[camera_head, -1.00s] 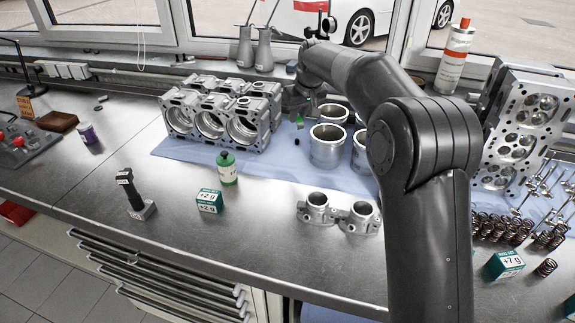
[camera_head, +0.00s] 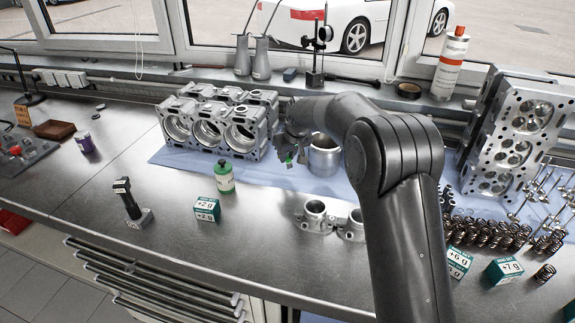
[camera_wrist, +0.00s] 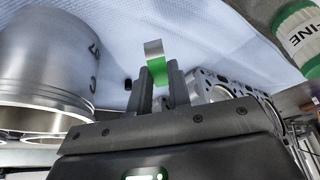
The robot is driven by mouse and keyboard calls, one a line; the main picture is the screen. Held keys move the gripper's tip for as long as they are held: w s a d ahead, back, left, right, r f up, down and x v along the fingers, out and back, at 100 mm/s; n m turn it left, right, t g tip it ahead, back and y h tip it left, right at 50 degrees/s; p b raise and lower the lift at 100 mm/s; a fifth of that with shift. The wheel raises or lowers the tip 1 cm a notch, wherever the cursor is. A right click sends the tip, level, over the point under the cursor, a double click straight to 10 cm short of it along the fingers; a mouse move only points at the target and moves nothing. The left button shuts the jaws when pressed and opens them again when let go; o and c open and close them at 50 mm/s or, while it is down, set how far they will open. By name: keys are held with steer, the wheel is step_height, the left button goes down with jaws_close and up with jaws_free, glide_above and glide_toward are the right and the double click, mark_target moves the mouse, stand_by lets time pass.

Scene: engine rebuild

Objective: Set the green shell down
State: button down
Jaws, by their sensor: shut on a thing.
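The green shell (camera_wrist: 157,68) is a small curved strip, part silver and part green, between my fingertips in the wrist view. My gripper (camera_wrist: 162,82) is shut on it. In the head view, the shell shows as a small green patch (camera_head: 289,158) at my gripper (camera_head: 294,150), just right of the engine block (camera_head: 245,133) and over the blue mat (camera_head: 265,176). I cannot tell whether the shell touches the mat. The forearm and gripper hide part of the mat behind them.
A silver cylinder liner (camera_head: 324,157) stands close right of my gripper. A small black piece (camera_wrist: 127,83) lies on the mat beside the fingers.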

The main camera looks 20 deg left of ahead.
mark_target(289, 162)
steer(key=shift+f, duration=1.85)
steer(key=shift+f, duration=0.15)
steer(key=c, duration=1.3)
jaws_free()
steer(key=shift+c, duration=0.2)
